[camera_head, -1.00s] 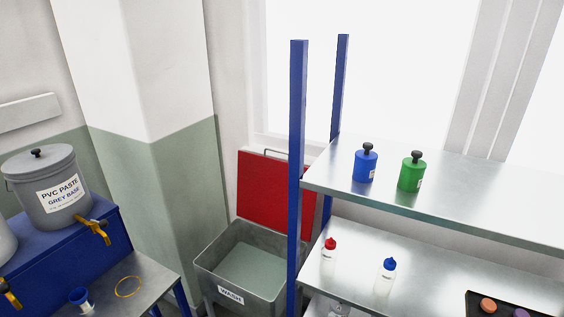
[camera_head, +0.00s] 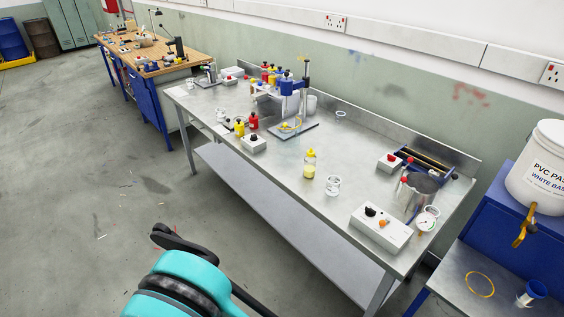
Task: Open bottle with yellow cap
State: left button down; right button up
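A small clear bottle with a yellow cap (camera_head: 310,165) and pale yellow contents stands upright on the steel bench (camera_head: 290,180), near its middle. Its cap is on. A teal and black part of my own arm fills the bottom of the view, in front of the bench and apart from the bottles.
A clear beaker (camera_head: 333,185) stands close to the yellow-capped bottle. Open floor lies left; a blue cabinet with a white paste bucket (camera_head: 540,165) stands right.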

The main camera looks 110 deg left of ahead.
aim_at(309, 163)
jog(key=u, duration=3.35)
jog(key=i+j+z, duration=0.15)
jog(key=i+j, duration=0.15)
jog(key=i+j+z, duration=0.35)
jog(key=i+j, duration=0.15)
jog(key=j, duration=0.2)
jog(key=i+j+z, duration=0.2)
jog(key=j, duration=0.2)
jog(key=i+j+z, duration=0.15)
jog(key=j, duration=0.3)
jog(key=i, duration=0.05)
